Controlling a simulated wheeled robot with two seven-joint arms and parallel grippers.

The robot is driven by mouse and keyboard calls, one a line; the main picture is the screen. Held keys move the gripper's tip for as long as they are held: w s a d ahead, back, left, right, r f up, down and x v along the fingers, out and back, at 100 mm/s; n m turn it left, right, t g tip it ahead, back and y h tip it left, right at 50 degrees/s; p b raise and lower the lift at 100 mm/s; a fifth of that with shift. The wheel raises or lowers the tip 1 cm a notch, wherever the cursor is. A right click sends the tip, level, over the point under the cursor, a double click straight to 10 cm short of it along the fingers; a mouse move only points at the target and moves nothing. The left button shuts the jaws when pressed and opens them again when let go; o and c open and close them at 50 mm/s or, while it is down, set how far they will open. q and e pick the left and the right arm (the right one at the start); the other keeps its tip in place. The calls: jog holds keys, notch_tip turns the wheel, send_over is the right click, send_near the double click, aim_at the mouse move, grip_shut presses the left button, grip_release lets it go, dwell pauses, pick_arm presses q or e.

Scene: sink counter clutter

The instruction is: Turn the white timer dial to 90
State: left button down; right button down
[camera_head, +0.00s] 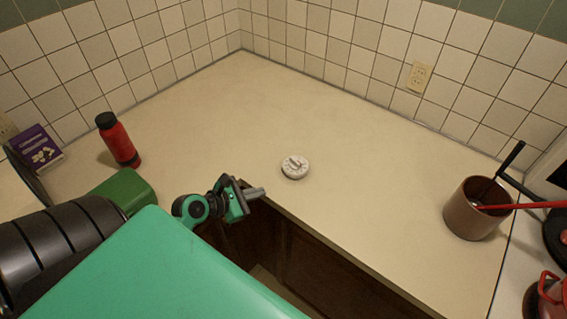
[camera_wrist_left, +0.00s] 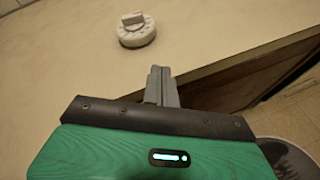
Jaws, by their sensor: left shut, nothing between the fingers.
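The white timer dial (camera_head: 295,166) lies flat on the beige counter, a little back from its front edge. It is round, with a raised grip bar across its top and small marks around it. It also shows at the upper left of the left wrist view (camera_wrist_left: 136,30). My left gripper (camera_head: 262,191) is shut and empty at the counter's front edge, to the left of and nearer than the timer, apart from it. Its closed fingertips also show in the left wrist view (camera_wrist_left: 161,72). The timer's numbers are too small to read. My right gripper is not in view.
A red bottle (camera_head: 119,142) and a purple box (camera_head: 36,150) stand at the left. A brown pot (camera_head: 471,212) with utensils stands at the right. The counter (camera_head: 380,180) around the timer is clear. A tiled wall (camera_head: 330,45) runs behind.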

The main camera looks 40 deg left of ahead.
pick_arm(q)
jog(key=w+a+r+n+t, duration=0.1)
jog(key=a+r+n+t, duration=0.1)
jog(key=a+n, duration=0.25)
jog(key=y+p, duration=0.1)
jog(key=p, duration=0.3)
send_near(292, 160)
jog(key=shift+n, duration=0.25)
jog(key=x, duration=0.6)
jog(key=shift+w+f, duration=0.1)
jog(key=shift+w, duration=0.15)
jog(key=shift+f, duration=0.1)
jog(key=shift+w+a+f+m+g+h+b, duration=0.1)
jog(key=shift+w+m+g+h+b, duration=0.3)
jog(key=shift+b, duration=0.35)
jog(key=shift+w+m+h, duration=0.1)
jog(key=shift+m+h, duration=0.3)
jog(key=shift+h, duration=0.1)
jog(key=shift+r, duration=0.2)
